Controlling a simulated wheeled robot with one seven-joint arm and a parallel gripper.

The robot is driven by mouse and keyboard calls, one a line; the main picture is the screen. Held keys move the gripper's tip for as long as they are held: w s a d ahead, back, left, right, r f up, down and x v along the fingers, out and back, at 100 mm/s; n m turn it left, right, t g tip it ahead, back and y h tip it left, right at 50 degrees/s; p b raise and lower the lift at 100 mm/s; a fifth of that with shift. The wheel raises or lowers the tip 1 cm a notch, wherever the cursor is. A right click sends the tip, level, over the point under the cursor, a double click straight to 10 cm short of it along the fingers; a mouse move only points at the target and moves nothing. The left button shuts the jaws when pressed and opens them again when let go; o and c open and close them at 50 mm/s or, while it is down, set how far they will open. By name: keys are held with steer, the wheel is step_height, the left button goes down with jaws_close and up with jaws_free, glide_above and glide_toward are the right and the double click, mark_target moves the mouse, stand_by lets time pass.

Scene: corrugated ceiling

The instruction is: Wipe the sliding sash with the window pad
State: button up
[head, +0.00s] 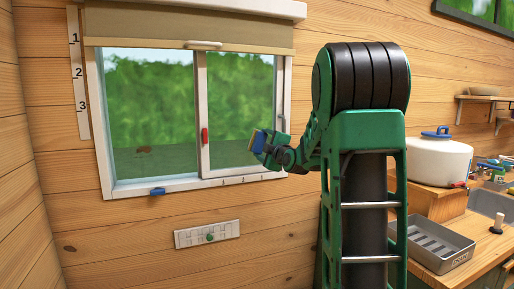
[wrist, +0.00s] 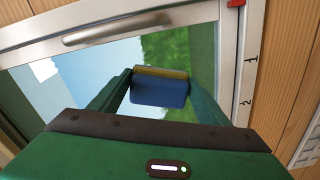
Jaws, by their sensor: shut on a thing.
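The window pad (head: 258,142) is blue with a tan-yellow face. My gripper (head: 264,146) is shut on it, and the pad also shows between the fingers in the wrist view (wrist: 160,90). The sliding sash (head: 233,171) is the white-framed right half of the window, with a red catch (head: 204,136) on its left stile. The pad is in front of the sash's right part, its tan face turned left toward the window. I cannot tell whether it touches the glass. A brown smudge (head: 144,150) shows low in the left pane.
A beige blind (head: 150,29) hangs above the window beside a numbered strip (head: 78,70). A blue piece (head: 157,191) sits at the lower frame. A white panel with a green knob (head: 210,237) is below. At right are a white container (head: 438,160) and grey tray (head: 436,245).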

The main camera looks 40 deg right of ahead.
steer(key=shift+v, duration=2.75)
steer(key=shift+a, duration=0.15)
steer(key=v, duration=0.3)
steer(key=shift+r, duration=0.1)
